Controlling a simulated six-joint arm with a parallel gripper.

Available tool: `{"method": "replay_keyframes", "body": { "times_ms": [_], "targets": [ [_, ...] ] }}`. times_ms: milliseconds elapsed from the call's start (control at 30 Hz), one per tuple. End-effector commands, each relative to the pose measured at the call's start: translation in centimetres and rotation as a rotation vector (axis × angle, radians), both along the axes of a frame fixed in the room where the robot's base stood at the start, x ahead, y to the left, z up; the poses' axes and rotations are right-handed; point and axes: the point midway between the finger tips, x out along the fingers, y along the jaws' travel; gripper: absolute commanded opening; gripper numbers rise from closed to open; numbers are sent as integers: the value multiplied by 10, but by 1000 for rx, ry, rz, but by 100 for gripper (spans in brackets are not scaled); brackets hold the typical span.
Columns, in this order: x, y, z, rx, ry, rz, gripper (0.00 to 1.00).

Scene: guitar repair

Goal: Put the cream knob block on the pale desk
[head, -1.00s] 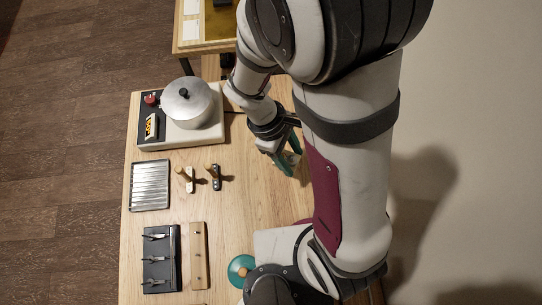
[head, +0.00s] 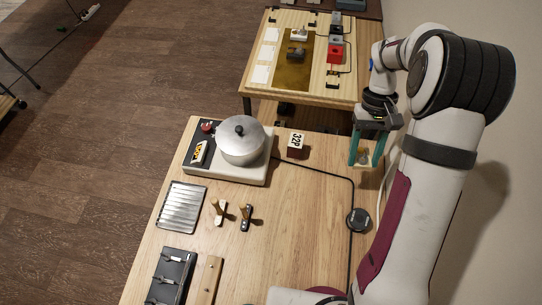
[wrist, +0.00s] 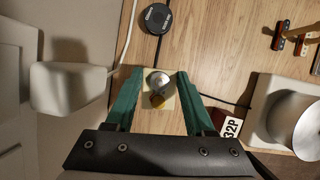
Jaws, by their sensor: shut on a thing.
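My gripper (head: 366,160) has green fingers and is shut on the cream knob block (wrist: 171,101). In the wrist view, the block is a small cream square with a rounded metal knob on top, between the fingertips. In the head view it is small and partly hidden by the fingers. The gripper points down by the far right end of the near wooden table (head: 310,220); I cannot tell whether the block touches it. A second pale wood desk (head: 258,60) stands behind. Both tops are light wood, and I cannot tell which is the pale desk.
A silver pot (head: 241,140) on a cream base and a block marked 32P (head: 296,145) stand left of my gripper. A black puck (head: 359,220) and its cable lie in front. The far desk holds a mat (head: 291,75) and a red box (head: 335,54).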

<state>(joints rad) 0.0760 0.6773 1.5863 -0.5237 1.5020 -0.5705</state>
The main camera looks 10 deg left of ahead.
Motion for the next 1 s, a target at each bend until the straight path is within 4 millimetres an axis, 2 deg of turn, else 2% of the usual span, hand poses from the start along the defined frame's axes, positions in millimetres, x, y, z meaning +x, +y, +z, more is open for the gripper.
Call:
{"method": "replay_keyframes", "body": {
  "times_ms": [100,267,433,767,1000],
  "targets": [
    [18,-2,-3,12,2,-105,0],
    [22,-2,-6,16,4,-131,0],
    [21,-2,-46,16,6,-128,0],
    [21,-2,-101,14,4,-126,0],
    [22,-2,-104,15,1,-125,0]
  ]
}}
